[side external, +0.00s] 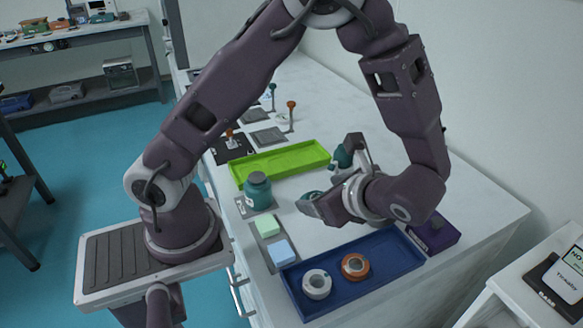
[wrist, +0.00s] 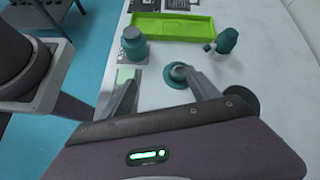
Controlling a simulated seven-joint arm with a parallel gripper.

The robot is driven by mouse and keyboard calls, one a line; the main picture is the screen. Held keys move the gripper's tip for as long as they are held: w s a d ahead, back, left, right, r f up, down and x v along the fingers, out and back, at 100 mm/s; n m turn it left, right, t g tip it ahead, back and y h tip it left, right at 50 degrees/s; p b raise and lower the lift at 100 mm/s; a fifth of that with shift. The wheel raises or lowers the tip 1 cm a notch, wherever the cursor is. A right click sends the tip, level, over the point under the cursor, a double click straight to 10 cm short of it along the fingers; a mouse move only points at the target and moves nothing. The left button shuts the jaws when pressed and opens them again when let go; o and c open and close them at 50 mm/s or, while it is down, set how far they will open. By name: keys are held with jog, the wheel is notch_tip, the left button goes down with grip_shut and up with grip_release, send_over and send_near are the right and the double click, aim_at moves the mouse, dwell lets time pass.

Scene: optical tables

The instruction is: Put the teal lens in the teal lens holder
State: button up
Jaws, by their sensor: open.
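The teal lens (wrist: 178,74), a round teal piece, lies on the white tabletop in the wrist view, beside the tip of the right-hand finger. That finger partly covers it. In the side view the teal lens (side external: 311,195) shows only in part behind my gripper. My gripper (side external: 329,174) is open, low over the table, with nothing held between its fingers. In the wrist view my gripper (wrist: 158,82) has its fingers spread wide. A post with a teal top (side external: 272,90), which looks like the teal lens holder, stands at the far end of the table.
A teal jar (side external: 258,191) stands left of my gripper, and a green tray (side external: 300,151) lies behind it. A blue tray (side external: 385,276) in front holds a white ring (side external: 317,284) and an orange ring (side external: 355,266). Orange-topped posts (side external: 291,105) stand farther back. A small teal bottle (wrist: 228,40) is nearby.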

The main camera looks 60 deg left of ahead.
jog(key=s+d+r+n+t+h, duration=0.1)
jog(key=s+r+n+t+h, duration=0.5)
jog(key=s+r+n+h, duration=0.4)
notch_tip(320, 180, up, 5)
jog(key=s+n, duration=0.1)
jog(key=n, duration=0.3)
jog(key=shift+s+d+n, duration=0.15)
jog(key=shift+s+n, duration=0.05)
jog(key=shift+n, duration=0.2)
dwell(0.8)
